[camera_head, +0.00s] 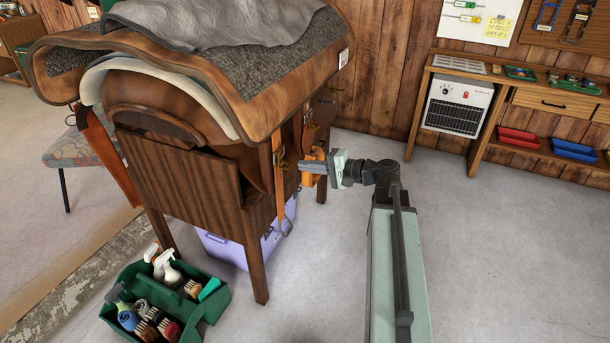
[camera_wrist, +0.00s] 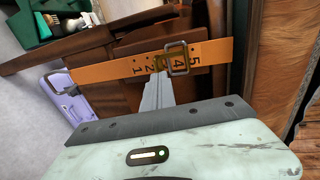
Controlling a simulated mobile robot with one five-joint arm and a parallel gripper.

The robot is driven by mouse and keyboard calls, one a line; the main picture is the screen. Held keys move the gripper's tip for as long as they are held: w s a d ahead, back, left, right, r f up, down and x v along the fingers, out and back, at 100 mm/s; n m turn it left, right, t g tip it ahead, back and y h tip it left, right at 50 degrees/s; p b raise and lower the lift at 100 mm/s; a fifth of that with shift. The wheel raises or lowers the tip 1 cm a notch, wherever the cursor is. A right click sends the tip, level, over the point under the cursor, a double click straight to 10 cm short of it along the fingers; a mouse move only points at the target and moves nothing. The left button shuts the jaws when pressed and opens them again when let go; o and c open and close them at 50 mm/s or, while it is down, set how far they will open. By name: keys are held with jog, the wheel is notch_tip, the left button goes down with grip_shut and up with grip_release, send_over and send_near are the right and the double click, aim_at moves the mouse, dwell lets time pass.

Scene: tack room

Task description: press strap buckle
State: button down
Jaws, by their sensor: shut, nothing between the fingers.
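An orange strap (camera_head: 279,205) hangs down the side of the wooden saddle stand. In the wrist view the strap (camera_wrist: 110,72) runs across the picture and bears printed numbers. Its metal buckle (camera_wrist: 178,44) is a rectangular frame around the strap near the higher numbers. My gripper (camera_head: 303,167) points left toward the strap in the head view. In the wrist view its fingers (camera_wrist: 158,82) are shut and empty, with their tips by the strap's lower edge, just left of the buckle. I cannot tell whether they touch it. They may hide part of the strap.
The wooden stand (camera_head: 180,180) carries a saddle and grey cloth. A purple box (camera_head: 225,250) sits beneath it. A green caddy (camera_head: 210,308) with bottles and brushes stands on the floor at front left. A workbench (camera_head: 510,80) lines the right wall. Floor right of my arm is clear.

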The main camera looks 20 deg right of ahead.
jog(key=s+d+f+b, duration=0.2)
jog(key=s+d, duration=0.6)
jog(key=s, duration=0.1)
jog(key=shift+s+d+f+b, duration=0.2)
jog(key=shift+s+f+b, duration=0.05)
jog(key=shift+s+b, duration=0.1)
